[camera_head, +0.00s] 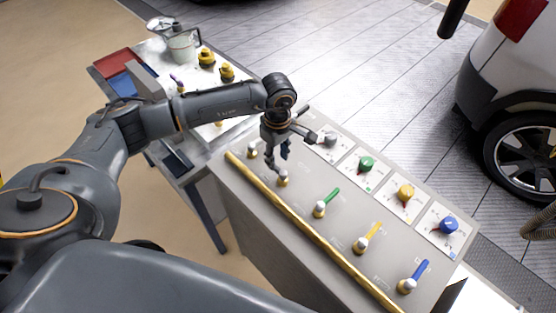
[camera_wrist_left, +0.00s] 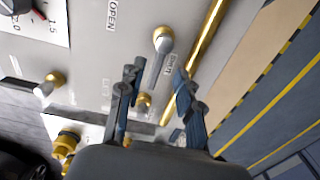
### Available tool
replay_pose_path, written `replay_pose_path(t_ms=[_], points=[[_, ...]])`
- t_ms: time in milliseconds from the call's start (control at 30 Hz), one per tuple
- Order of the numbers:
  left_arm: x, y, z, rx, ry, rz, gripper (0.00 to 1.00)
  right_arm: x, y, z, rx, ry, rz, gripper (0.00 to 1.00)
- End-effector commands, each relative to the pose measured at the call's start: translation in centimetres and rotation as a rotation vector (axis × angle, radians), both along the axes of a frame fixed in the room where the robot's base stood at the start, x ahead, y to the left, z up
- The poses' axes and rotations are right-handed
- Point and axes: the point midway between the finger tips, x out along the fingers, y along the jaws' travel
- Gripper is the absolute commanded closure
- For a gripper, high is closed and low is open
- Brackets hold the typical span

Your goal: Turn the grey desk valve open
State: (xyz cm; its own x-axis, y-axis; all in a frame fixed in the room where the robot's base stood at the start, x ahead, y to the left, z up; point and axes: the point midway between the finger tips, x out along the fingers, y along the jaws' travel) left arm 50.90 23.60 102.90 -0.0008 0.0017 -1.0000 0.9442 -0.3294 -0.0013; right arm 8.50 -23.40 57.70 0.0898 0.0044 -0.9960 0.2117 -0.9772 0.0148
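The grey desk valve shows in the left wrist view as a grey lever (camera_wrist_left: 154,72) on a pale round hub (camera_wrist_left: 163,40). The lever points towards my gripper, beside the SHUT label; the OPEN label stands to the left. In the head view the valve's hub (camera_head: 283,179) shows just below my fingers and its lever is mostly hidden. My left gripper (camera_head: 279,160) hangs above the desk at this valve. In the wrist view its two fingers (camera_wrist_left: 158,72) are apart, one on each side of the lever. I cannot tell whether either touches it. My right gripper is not in view.
Green (camera_head: 327,203), yellow (camera_head: 368,238) and blue (camera_head: 414,277) levers stand to the right, with matching dials behind. A grey dial (camera_head: 328,139) is close to my wrist. A brass rail (camera_head: 310,232) runs along the desk's front. A side table (camera_head: 213,133) holds a jug (camera_head: 182,45).

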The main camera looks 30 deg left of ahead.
Motion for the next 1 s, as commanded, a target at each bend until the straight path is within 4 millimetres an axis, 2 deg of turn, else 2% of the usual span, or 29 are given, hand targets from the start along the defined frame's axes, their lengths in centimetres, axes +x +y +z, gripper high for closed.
replay_pose_path(t_ms=[33, 200, 300, 633, 667, 800, 833, 1000], points=[[-0.1, -0.1, -0.7, -0.002, 0.005, 0.001, 0.65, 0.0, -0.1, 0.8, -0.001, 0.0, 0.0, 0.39], [0.0, -0.1, -3.2, -0.002, 0.002, 0.001, 0.65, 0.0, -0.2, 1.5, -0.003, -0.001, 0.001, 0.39], [0.0, -0.1, -4.0, -0.002, 0.0, 0.001, 0.65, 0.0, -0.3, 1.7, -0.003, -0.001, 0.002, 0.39], [0.0, -0.1, -4.5, -0.002, -0.002, 0.0, 0.65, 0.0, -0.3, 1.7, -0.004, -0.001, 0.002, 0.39], [0.0, -0.1, -4.5, -0.003, -0.001, 0.0, 0.67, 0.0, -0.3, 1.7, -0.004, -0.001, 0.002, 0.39], [0.0, -0.1, -4.5, -0.003, -0.001, 0.0, 0.96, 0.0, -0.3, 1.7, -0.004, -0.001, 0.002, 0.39], [0.0, -0.1, -4.5, -0.003, -0.001, 0.0, 1.0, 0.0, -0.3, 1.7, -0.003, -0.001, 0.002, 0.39], [0.0, -0.1, -4.5, -0.003, -0.001, 0.0, 1.0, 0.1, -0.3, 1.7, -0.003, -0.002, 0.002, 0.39]])
